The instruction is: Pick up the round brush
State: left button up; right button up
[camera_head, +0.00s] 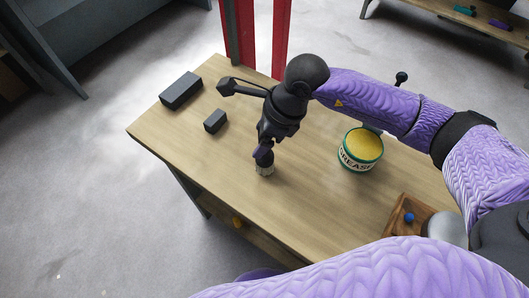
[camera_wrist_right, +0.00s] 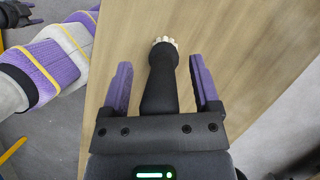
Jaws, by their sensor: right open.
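The round brush (camera_wrist_right: 160,80) stands on the wooden table with its black handle up and its pale bristles down. In the head view the brush (camera_head: 265,168) shows just below my right gripper (camera_head: 264,150), which comes down on it from above. In the right wrist view my right gripper (camera_wrist_right: 160,64) is open, with one purple finger on each side of the black handle. A gap shows on both sides of the handle.
The wooden table (camera_head: 320,205) also bears a green grease tin (camera_head: 358,155) to the right, two dark blocks (camera_head: 181,91) (camera_head: 215,121) to the left, and a wooden box with a blue knob (camera_head: 408,217) near the right.

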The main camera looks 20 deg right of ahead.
jog(key=shift+c, duration=0.5)
jog(key=shift+r, duration=0.1)
grip_shut()
